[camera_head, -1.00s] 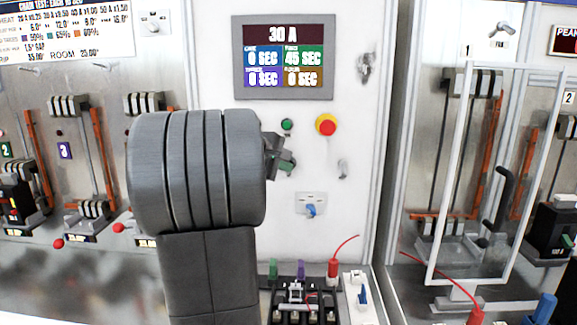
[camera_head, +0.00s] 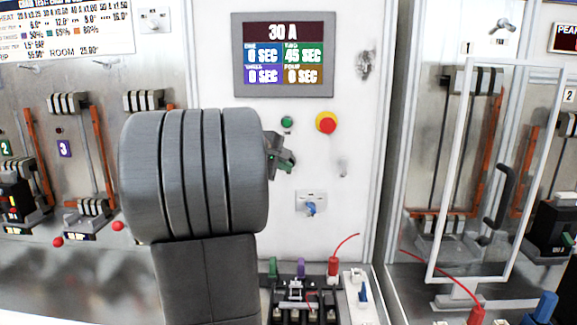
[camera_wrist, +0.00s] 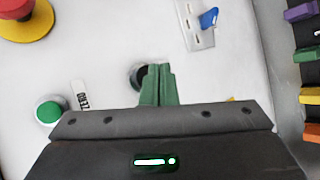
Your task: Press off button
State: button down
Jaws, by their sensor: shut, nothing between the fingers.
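No button label reading "off" is legible. A red mushroom button on a yellow ring (camera_head: 326,123) is on the white panel under the display; it also shows at the upper left of the wrist view (camera_wrist: 22,15). A green button (camera_head: 287,123) sits left of it, and at the left in the wrist view (camera_wrist: 48,110). My gripper (camera_head: 288,160), with green fingers, is shut and empty, below the green button in the head view. In the wrist view, the fingertips (camera_wrist: 158,68) partly cover a dark round part (camera_wrist: 137,76) on the panel; contact cannot be told.
A display (camera_head: 283,55) reads 30 A. A blue toggle switch (camera_head: 310,208) is below the gripper. Terminals with a red lead (camera_head: 333,266) stand at the panel's foot. A white-framed guard (camera_head: 470,170) is at the right. Bare panel lies right of the gripper.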

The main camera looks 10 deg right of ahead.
jog(key=shift+s, duration=0.1)
jog(key=s+b, duration=0.1)
jog(key=s, duration=0.1)
jog(key=s+a, duration=0.1)
jog(key=s, duration=0.1)
jog(key=shift+s+a+b, duration=0.2)
jog(key=shift+s+b, duration=0.15)
jog(key=shift+w, duration=0.1)
dwell(0.7)
jog(key=s, duration=0.2)
jog(key=s+a, duration=0.1)
jog(key=s, duration=0.1)
jog(key=shift+b, duration=0.35)
jog(key=shift+w, duration=0.1)
dwell(0.3)
